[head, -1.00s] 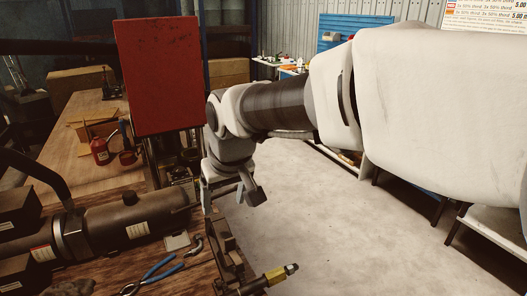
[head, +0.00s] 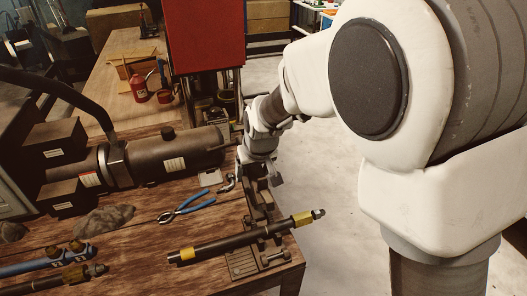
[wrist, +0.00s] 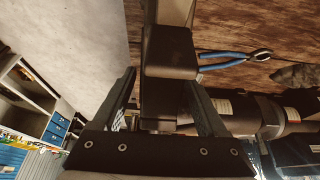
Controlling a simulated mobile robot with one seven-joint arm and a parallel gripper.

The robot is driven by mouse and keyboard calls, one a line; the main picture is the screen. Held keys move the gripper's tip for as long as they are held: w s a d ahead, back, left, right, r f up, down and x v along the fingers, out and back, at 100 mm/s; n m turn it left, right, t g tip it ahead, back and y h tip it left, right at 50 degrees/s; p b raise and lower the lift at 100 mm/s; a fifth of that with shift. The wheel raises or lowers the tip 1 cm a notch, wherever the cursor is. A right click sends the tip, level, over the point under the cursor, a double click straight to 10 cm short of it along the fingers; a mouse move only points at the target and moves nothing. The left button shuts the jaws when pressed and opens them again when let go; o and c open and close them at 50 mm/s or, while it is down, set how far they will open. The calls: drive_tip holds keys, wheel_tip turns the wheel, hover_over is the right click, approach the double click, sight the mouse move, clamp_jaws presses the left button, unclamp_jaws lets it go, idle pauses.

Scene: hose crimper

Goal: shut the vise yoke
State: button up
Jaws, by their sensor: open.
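The dark metal vise (head: 243,263) sits at the front right corner of the wooden bench, with a black hose (head: 215,247) with yellow-banded ends lying across it. A dark upright part, seemingly the yoke (head: 262,212), stands behind the hose; whether it is open or shut is hard to tell. My gripper (head: 268,184) is just behind this part, pointing down. In the wrist view my gripper (wrist: 160,78) is open, its two dark fingers on either side of a dark block (wrist: 170,52), likely part of the vise. Contact with the block cannot be told.
Blue-handled pliers (head: 187,207) and a small grey tray (head: 210,177) lie left of the vise. A large dark cylinder (head: 150,158) lies behind them. A red panel (head: 205,35) stands behind. Open floor (head: 335,150) lies right of the bench.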

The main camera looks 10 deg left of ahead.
drive_tip(key=shift+c, duration=0.2)
clamp_jaws()
idle(1.3)
